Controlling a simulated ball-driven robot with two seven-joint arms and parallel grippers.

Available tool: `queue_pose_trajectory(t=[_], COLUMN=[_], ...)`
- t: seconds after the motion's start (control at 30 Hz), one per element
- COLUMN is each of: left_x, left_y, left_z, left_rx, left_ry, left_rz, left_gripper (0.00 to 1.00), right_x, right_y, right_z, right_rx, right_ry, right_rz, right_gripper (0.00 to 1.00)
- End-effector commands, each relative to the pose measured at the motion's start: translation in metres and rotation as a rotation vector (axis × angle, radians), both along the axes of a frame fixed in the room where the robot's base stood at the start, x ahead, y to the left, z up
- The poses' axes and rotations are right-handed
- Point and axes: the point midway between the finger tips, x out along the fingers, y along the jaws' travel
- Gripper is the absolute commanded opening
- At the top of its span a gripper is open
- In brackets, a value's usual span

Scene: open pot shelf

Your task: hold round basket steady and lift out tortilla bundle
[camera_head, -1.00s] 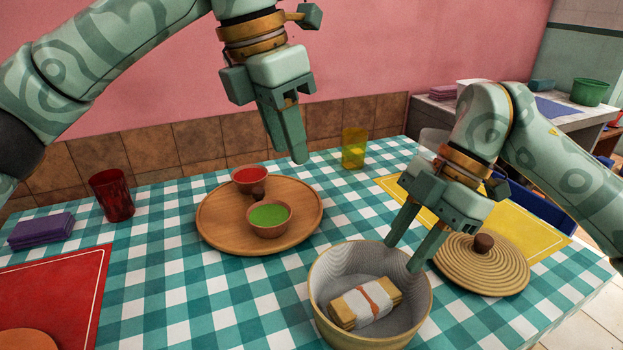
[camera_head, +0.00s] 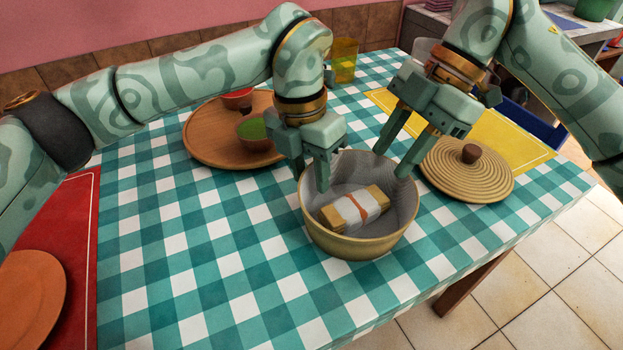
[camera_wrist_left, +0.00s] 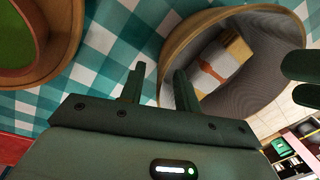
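The round basket (camera_head: 340,243) stands upright on the table with its grey cloth-like lining showing. The tortilla bundle (camera_head: 352,208), a tan block with a white wrap and an orange band, lies inside; both the bundle (camera_wrist_left: 222,64) and the basket (camera_wrist_left: 172,50) show in the left wrist view. My left gripper (camera_head: 310,170) is open at the basket's left rim, one finger on each side of it; contact is unclear. My right gripper (camera_head: 391,163) is open and empty, its fingertips at the basket's back right rim, above and apart from the bundle.
The ridged lid (camera_head: 450,182) with a brown knob lies right of the basket. A yellow cup (camera_head: 344,62) stands at the back.

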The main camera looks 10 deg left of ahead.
Motion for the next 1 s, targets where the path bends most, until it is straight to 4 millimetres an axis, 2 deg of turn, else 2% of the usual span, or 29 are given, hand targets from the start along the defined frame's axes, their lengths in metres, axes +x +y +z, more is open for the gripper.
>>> queue_pose_trajectory(t=[0.2,0.5,0.53,0.63,0.77,0.8,0.9,1.0], left_x=[-0.001,-0.001,-0.001,-0.001,-0.001,-0.001,-0.001,-0.001], left_y=[-0.002,-0.003,-0.003,-0.003,-0.003,-0.003,-0.003,-0.003], left_z=[-0.022,-0.024,-0.024,-0.024,-0.024,-0.024,-0.024,-0.024], left_rx=[0.0,0.0,0.0,0.0,0.0,0.0,0.0,0.0], left_ry=[0.0,-0.002,-0.002,-0.001,-0.001,-0.001,-0.001,-0.001], left_rz=[-0.001,-0.001,-0.001,-0.001,-0.001,0.0,0.0,0.0], left_gripper=[0.32,0.32,0.3,0.02,0.0,0.0,0.0,0.0], right_x=[0.0,0.0,0.0,0.0,0.0,0.0,0.003,0.004], right_y=[0.0,0.0,0.0,0.0,0.0,0.0,0.001,0.004], right_z=[0.0,0.0,0.0,0.0,0.0,0.001,0.015,0.032], right_rx=[0.0,0.0,0.0,0.0,0.0,0.0,-0.012,-0.056], right_ry=[0.0,0.0,0.0,0.0,0.0,-0.002,-0.038,-0.079], right_rz=[0.0,0.0,0.0,0.0,0.0,0.0,0.005,0.024], right_gripper=[0.36,0.36,0.36,0.36,0.36,0.47,0.73,0.73])
